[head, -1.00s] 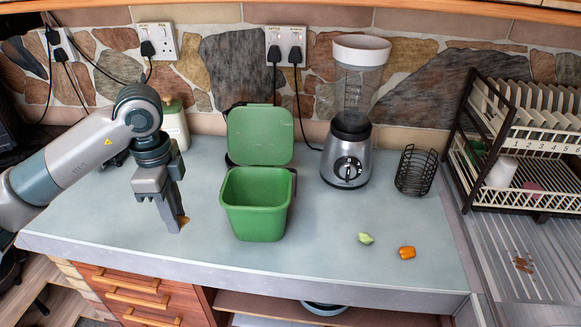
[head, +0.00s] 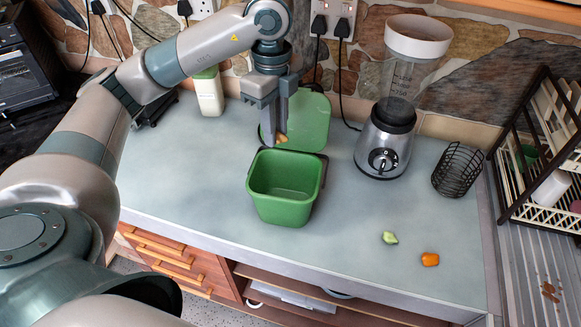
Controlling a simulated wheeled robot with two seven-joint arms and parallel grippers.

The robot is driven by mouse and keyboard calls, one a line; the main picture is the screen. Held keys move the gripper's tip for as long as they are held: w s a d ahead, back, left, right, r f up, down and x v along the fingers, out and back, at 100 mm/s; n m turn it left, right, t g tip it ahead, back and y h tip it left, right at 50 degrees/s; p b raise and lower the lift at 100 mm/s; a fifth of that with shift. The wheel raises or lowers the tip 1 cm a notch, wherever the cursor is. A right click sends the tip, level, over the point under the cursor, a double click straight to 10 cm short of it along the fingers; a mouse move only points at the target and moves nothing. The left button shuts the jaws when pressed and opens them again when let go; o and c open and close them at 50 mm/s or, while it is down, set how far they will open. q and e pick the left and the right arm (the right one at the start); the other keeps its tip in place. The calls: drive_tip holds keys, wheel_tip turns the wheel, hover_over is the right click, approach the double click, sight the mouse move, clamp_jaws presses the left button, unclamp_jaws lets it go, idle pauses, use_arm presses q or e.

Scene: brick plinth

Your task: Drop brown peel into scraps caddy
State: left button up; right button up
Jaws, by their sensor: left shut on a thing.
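The green scraps caddy (head: 284,207) stands on the counter with its lid (head: 312,122) tipped open behind it. The part of its inside that shows looks empty. My left gripper (head: 276,142) points down above the caddy's back left rim. It is shut on the brown peel (head: 281,138), a small piece that shows between the fingertips. The gripper covers part of the lid. My right gripper does not show.
A pale green scrap (head: 389,238) and an orange piece (head: 430,259) lie on the counter at the right. A blender (head: 385,145), a black wire basket (head: 458,170) and a dish rack (head: 545,150) stand beyond. A pale bottle (head: 208,93) stands at the back left.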

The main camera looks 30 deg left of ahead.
use_arm(q)
drive_tip(key=shift+f, duration=0.1)
wheel_tip(320, 180, down, 3)
drive_tip(key=b, duration=0.2)
drive_tip(key=shift+f+b, duration=0.1)
drive_tip(key=shift+b, duration=0.3)
drive_tip(key=shift+f+b, duration=0.85)
drive_tip(key=shift+f, duration=0.5)
drive_tip(key=o, duration=1.1)
drive_tip(key=shift+r, duration=0.1)
drive_tip(key=shift+w+r, duration=0.1)
drive_tip(key=shift+r, duration=0.65)
wheel_tip(320, 180, up, 16)
drive_tip(key=b, duration=0.1)
drive_tip(key=shift+f+b, duration=0.15)
drive_tip(key=shift+b, duration=0.2)
